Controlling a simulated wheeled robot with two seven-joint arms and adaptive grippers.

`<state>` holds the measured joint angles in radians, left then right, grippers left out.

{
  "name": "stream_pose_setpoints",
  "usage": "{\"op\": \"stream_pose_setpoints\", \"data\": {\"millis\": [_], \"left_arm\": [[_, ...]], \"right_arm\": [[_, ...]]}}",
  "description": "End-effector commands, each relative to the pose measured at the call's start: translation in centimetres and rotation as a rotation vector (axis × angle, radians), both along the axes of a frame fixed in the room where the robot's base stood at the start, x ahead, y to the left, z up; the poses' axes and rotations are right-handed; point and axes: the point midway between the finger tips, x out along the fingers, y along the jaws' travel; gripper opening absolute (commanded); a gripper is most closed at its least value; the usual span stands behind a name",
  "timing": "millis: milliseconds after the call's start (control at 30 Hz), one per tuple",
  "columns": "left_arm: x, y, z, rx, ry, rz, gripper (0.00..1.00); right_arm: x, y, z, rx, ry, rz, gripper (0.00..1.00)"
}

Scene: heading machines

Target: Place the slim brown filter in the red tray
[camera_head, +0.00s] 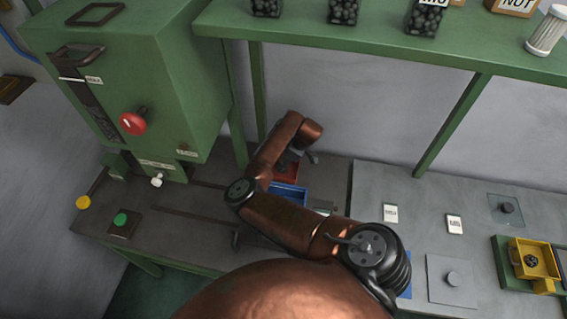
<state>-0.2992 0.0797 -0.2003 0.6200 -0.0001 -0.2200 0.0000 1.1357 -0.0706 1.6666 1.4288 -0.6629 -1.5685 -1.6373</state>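The red tray (289,172) sits on the bench beside the green machine, partly hidden by my copper-coloured arm. I cannot make out a slim brown filter; the arm covers part of the bench. One arm comes in from the bottom right and bends left over the bench, which I take as my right arm. Its gripper (311,156) shows only as a small dark part by the red tray, at the end of the arm. I cannot see whether it is open or holds anything. My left gripper is not in view.
A blue tray (290,193) lies in front of the red one. A green machine (130,80) stands at left, with a green button (121,220) on the bench. A green shelf (370,45) crosses above, holding dark-filled jars and a pale ribbed cylinder (547,32). A yellow fixture (533,262) stands at right.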

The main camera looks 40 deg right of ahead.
Motion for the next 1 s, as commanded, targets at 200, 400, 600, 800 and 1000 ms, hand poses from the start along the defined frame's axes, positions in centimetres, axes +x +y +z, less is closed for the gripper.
{"op": "stream_pose_setpoints", "data": {"millis": [200,400,600,800,1000], "left_arm": [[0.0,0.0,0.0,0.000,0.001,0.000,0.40],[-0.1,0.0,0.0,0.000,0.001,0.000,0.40],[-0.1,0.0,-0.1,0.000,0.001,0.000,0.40],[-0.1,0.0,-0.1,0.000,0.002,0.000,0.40],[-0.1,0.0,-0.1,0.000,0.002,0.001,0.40]], "right_arm": [[0.0,0.0,0.0,0.000,0.000,0.000,0.44],[0.0,0.0,0.0,0.000,0.000,0.000,0.48],[0.0,0.0,0.2,0.000,-0.001,0.000,0.48],[-0.9,-0.5,2.8,-0.003,0.000,-0.001,0.48],[-2.4,-1.4,6.8,-0.004,-0.001,-0.002,0.48]]}}
